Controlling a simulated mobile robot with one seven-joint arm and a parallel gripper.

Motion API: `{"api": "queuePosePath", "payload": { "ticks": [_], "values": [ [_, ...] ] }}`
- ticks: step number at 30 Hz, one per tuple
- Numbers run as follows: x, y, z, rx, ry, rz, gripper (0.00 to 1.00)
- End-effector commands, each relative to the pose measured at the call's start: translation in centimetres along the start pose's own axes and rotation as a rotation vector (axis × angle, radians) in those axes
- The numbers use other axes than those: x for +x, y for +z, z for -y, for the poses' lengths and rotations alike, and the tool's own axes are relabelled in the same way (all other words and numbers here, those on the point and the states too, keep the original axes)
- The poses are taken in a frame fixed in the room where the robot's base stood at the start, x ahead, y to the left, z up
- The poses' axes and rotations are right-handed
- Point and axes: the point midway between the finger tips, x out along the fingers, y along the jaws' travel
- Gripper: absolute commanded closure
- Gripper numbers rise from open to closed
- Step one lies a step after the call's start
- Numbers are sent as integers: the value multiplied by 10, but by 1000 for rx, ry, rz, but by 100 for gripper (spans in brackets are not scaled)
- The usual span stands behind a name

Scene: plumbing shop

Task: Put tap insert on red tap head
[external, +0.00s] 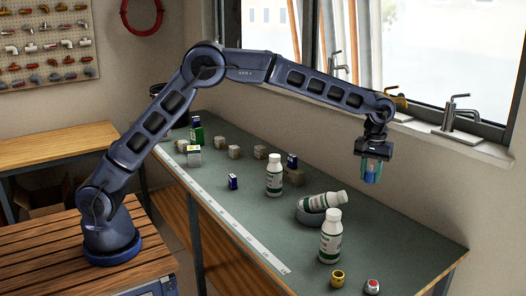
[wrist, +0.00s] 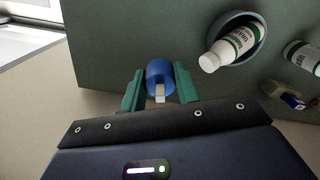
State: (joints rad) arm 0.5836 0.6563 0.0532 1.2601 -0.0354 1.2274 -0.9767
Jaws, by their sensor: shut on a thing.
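My gripper (external: 371,172) has green fingers and is shut on a blue cylindrical piece (wrist: 159,70) with a pale block-like stub; I cannot tell for sure that it is the tap insert. The gripper holds it in the air above the far right part of the bench. A small white piece with a red top (external: 372,286), probably the red tap head, stands at the bench's near right. A brass-yellow ring-like piece (external: 337,278) stands left of it. Neither small piece shows clearly in the wrist view.
A white bottle (external: 325,201) leans in a grey bowl (external: 304,216) on the bench (external: 412,248). Other bottles stand upright nearby (external: 331,238) and farther left (external: 274,175). Small boxes and blocks (external: 234,152) lie farther back. The window wall borders the right side.

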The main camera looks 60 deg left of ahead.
Motion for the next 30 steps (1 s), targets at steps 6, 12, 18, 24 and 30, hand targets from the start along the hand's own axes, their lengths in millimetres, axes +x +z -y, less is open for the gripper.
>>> {"api": "queuePosePath", "payload": {
  "ticks": [6, 12, 18, 24, 30],
  "values": [
    [-3, 87, -49, 105, 0, 0, 92],
    [-5, 159, -80, 186, 0, -1, 92],
    [-6, 204, -95, 236, 0, -2, 92],
    [4, 219, -100, 251, -1, -1, 92],
    [44, 219, -99, 251, -3, 0, 92]
  ]
}}
